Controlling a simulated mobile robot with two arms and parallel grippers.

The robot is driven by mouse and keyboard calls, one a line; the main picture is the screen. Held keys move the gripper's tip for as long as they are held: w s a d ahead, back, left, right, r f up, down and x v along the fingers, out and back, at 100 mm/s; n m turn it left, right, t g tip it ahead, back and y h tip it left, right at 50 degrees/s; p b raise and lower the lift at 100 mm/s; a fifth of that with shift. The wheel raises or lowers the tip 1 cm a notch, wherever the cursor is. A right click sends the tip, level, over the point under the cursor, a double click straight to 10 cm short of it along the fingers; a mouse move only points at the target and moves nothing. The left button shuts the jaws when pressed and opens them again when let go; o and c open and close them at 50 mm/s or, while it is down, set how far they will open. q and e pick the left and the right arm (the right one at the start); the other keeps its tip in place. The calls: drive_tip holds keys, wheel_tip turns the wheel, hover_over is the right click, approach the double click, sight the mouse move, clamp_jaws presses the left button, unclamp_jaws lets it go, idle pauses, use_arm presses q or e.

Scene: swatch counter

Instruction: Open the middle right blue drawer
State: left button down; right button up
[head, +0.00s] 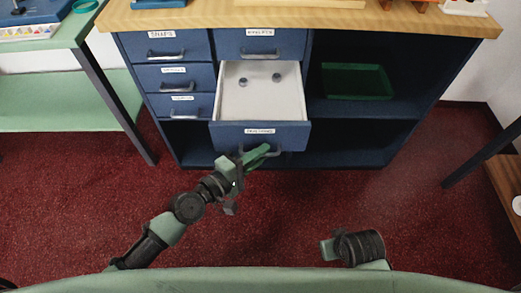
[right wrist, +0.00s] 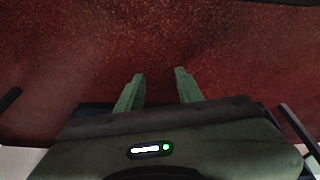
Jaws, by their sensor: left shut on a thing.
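A blue drawer (head: 228,134) in the right drawer column of the cabinet stands pulled out, below a closed drawer (head: 258,46). Its white inside shows, with two small dark round things (head: 243,82) (head: 277,77) toward the back. My left gripper (head: 258,153) is at the drawer's front and shut on its grey handle (head: 279,152), which the fingers partly hide. My right gripper (right wrist: 159,82) is open and empty over the red floor in the right wrist view. In the head view, part of it shows low in the picture, well away from the drawer.
Closed blue drawers (head: 165,47) fill the left column. An open shelf at right holds a green tray (head: 357,82). The wooden countertop (head: 200,17) is above. A green table (head: 70,101) stands at left, and a dark table leg (head: 484,152) at right. Red floor lies clear in front.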

use_arm(q)
drive_tip(key=c, duration=1.8)
unclamp_jaws()
drive_tip(key=shift+a, duration=0.1)
